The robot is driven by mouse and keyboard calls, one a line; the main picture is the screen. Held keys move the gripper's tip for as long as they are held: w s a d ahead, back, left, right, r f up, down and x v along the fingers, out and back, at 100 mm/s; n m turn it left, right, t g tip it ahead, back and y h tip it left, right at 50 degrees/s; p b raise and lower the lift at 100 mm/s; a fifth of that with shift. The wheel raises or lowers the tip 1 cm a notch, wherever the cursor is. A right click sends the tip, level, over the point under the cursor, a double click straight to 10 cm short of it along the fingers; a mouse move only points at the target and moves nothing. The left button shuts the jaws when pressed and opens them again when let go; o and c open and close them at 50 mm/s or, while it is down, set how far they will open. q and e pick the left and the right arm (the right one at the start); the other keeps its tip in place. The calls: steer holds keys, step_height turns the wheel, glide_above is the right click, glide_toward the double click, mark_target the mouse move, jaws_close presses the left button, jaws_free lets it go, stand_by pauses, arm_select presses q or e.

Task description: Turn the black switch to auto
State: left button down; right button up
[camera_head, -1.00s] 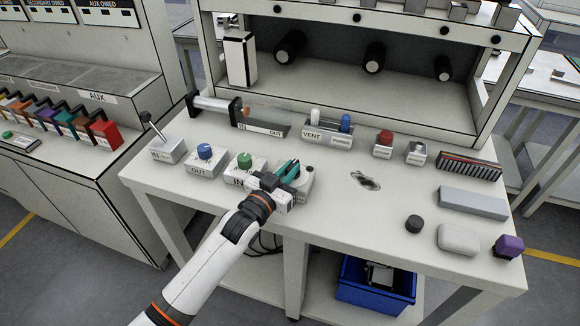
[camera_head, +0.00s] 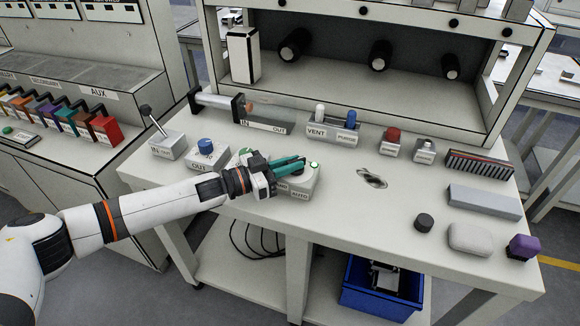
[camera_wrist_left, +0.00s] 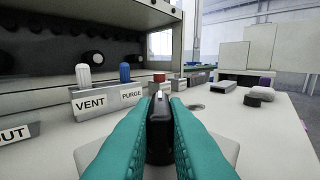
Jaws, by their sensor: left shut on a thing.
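The black switch (camera_wrist_left: 160,130) stands upright between the teal fingers of my left gripper (camera_wrist_left: 160,135) in the left wrist view, a pale line along its top. The fingers press on both its sides. In the head view the left gripper (camera_head: 290,167) lies over the pale switch box (camera_head: 303,183), fingers pointing right. The box's front has an AUTO label (camera_head: 300,196); the label beside it is partly covered. The fingers hide the switch there, so I cannot read its setting. A green light (camera_head: 313,165) shows on the box top. My right gripper is not in view.
The blue-knobbed OUT box (camera_head: 206,152) and a lever box (camera_head: 166,143) stand left. The VENT and PURGE switches (camera_head: 333,132) stand behind. The tabletop right of the switch box is clear up to a hole (camera_head: 372,178).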

arm_select(q)
steer(key=shift+w+r, duration=0.1)
steer(key=shift+r, duration=0.1)
steer(key=c, duration=1.4)
jaws_free()
steer(key=shift+f, duration=0.1)
steer(key=shift+c, duration=0.2)
steer(key=v, duration=1.2)
steer(key=shift+a, duration=0.1)
